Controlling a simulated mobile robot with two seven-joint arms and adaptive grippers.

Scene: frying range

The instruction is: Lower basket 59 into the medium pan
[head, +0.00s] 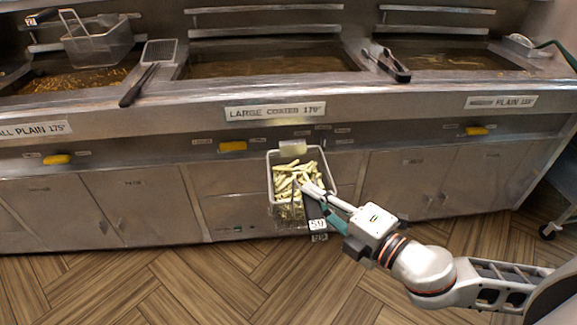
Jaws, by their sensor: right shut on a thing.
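Basket 59 (272,178) is a wire basket full of pale fries, with a black handle and a white tag that seems to read 59. It hangs in front of the fryer's cabinet doors, below the rim of the pans. My right gripper (328,208) is shut on its handle from the lower right. The right-hand pan (450,58) holds dark oil; its label (501,101) reads PLAIN, and the word before it is too blurred to read. My left gripper is out of view.
The middle pan (268,64) is labelled LARGE COATED. The left pan (75,82) holds frying food, with an empty basket (98,44) above it. Tongs (388,64) lie between the middle and right pans; a skimmer (150,68) lies left of the middle. The wooden floor is clear.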

